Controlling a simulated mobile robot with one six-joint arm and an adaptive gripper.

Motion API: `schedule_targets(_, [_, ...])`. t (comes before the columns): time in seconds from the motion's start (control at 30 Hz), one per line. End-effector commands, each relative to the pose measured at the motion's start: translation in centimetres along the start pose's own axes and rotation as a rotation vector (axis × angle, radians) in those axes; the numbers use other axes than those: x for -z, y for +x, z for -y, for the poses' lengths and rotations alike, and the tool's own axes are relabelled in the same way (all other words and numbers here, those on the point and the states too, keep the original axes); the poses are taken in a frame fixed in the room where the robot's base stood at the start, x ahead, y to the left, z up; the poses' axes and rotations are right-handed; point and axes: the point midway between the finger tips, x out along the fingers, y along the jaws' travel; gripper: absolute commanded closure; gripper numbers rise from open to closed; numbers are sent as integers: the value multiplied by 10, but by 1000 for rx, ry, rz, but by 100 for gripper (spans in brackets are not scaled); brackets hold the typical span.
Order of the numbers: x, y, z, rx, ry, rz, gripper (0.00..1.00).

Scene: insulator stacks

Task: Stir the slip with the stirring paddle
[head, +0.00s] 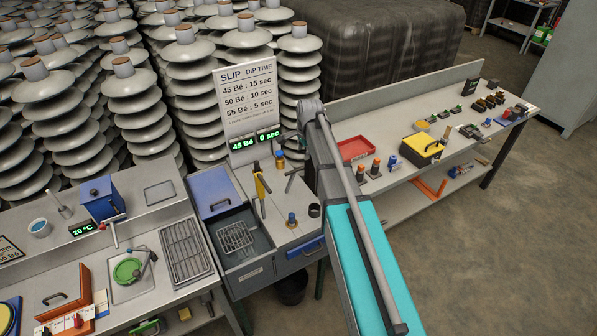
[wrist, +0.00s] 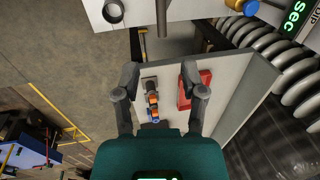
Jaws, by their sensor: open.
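The slip tank (head: 258,269) is a dark grey basin at the front of the middle station, with a wire basket (head: 236,238) in it. I cannot make out the slip's surface. My gripper (wrist: 159,72) is open and empty in the wrist view, pointing over the right-hand bench (wrist: 222,85). It cannot be made out in the head view.
A sign with a display (head: 254,142) reads 45 Bé and 0 sec. A blue lid (head: 211,192) is behind the tank. Insulator stacks (head: 185,70) crowd behind. Floor at right is clear.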

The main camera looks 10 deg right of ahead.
Motion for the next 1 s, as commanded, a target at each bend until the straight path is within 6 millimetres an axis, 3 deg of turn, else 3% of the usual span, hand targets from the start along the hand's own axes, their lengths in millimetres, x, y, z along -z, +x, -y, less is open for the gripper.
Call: schedule_targets(1.0, [1, 82, -1, 0, 1, 0, 46])
